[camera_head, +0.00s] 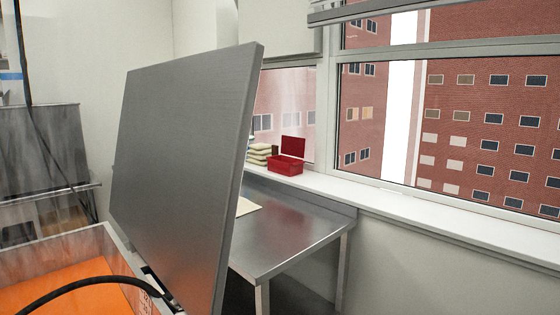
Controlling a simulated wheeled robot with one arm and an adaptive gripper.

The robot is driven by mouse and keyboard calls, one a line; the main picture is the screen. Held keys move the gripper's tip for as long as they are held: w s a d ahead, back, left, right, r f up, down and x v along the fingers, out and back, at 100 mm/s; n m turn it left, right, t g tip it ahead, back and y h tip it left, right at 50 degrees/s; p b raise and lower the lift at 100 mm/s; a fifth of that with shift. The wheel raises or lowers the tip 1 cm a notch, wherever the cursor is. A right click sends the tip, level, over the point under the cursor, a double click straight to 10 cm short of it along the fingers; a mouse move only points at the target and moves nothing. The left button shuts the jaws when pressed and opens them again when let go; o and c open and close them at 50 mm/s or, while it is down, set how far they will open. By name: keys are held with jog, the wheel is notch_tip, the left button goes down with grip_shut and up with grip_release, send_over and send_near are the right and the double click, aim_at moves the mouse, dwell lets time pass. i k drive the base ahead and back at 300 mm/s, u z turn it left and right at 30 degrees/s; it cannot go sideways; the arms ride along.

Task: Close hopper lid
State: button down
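The hopper lid (185,150) is a large grey metal panel. It stands open, close to upright, with its hinge along the right edge of the hopper (70,245). The hopper is at the lower left, cut off by the frame's bottom and left edges. Its inside shows an orange surface (75,291). A black cable or hose (75,287) curves across the hopper's front, in front of the orange. My gripper is not in view, so its place relative to the lid does not show.
A steel table (285,240) stands behind the lid on the right. A window with a white sill (440,215) runs along the right. Grey metal equipment (40,150) stands at the left.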

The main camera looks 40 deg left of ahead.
aim_at(195, 111)
jog(key=i, duration=1.85)
jog(key=u, duration=3.95)
jog(key=i, duration=0.5)
jog(key=u, duration=2.05)
jog(key=k, duration=0.8)
jog(key=z, duration=0.5)
